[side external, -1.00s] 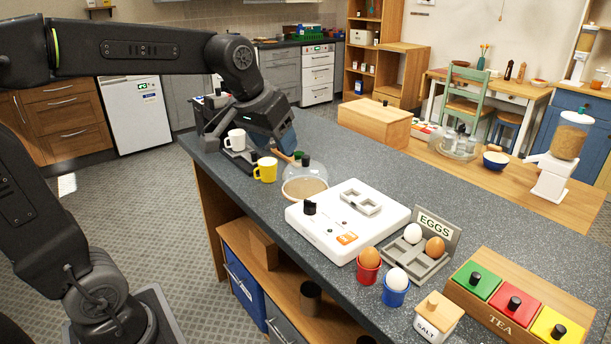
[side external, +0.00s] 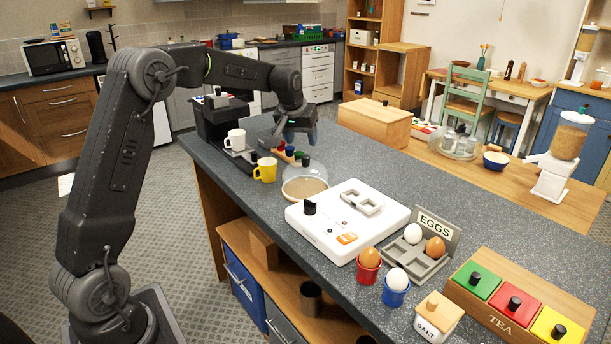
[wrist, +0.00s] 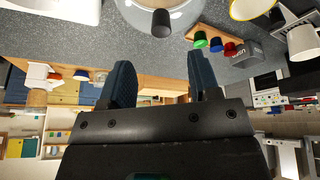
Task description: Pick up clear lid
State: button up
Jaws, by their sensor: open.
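The clear lid (side external: 303,174) is a see-through dome with a black knob, sitting over a round shallow dish (side external: 304,190) on the grey counter. In the wrist view the lid (wrist: 184,18) is cut off by the top edge, with its black knob pointing toward me. My gripper (side external: 288,141) is open and empty, behind the lid and slightly to its left in the side view. In the wrist view my gripper (wrist: 160,65) has its two blue fingers apart, with the knob beyond the gap between them. Neither finger touches the lid.
A yellow mug (side external: 266,170) and a white mug (side external: 236,140) stand left of the lid. A wooden rack with red, blue and green knobs (wrist: 215,44) is close by. A white appliance (side external: 340,222) stands in front. Counter right of the lid is clear.

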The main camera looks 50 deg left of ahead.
aim_at(305, 157)
jog(key=shift+s+x, duration=0.1)
jog(key=shift+x, duration=1.7)
jog(key=shift+s+x, duration=0.15)
jog(key=shift+x, duration=1.65)
grip_shut()
